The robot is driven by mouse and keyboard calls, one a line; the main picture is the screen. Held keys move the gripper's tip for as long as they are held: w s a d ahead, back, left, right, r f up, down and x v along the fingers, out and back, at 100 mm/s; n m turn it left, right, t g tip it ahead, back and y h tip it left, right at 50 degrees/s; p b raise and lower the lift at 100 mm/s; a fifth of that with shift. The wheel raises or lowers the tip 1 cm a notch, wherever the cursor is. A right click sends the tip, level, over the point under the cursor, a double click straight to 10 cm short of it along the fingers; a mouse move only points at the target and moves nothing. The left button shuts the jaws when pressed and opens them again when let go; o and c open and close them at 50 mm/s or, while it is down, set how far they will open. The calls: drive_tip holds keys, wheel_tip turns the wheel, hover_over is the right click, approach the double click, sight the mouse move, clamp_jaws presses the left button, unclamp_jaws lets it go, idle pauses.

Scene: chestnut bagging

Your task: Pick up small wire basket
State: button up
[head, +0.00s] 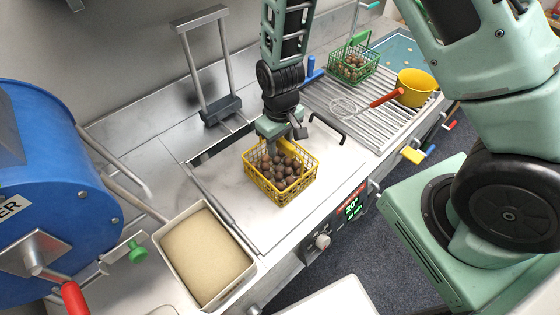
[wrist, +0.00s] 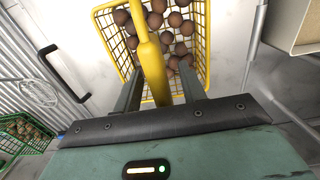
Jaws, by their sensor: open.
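A yellow wire basket (head: 285,197) full of brown chestnuts (head: 281,170) stands on the white plate of the scale in the middle of the head view. It fills the top of the wrist view (wrist: 206,45). My gripper (head: 283,140) is just above its back side, pointing down. In the wrist view my gripper (wrist: 160,88) is open, with the yellow handle bar (wrist: 150,60) running between its two fingers. I cannot tell whether a finger touches the bar. A second wire basket, green (head: 352,68), also with chestnuts, stands at the back right.
A tray of beige grain-like material (head: 208,255) stands at the front left, beside a blue drum (head: 40,190). A whisk (head: 345,107) and a yellow pan (head: 415,88) lie on the ribbed rack at right. A lit display (head: 352,208) faces the front.

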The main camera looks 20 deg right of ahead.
drive_tip(key=shift+f, duration=1.25)
clamp_jaws()
drive_tip(key=shift+r, duration=0.1)
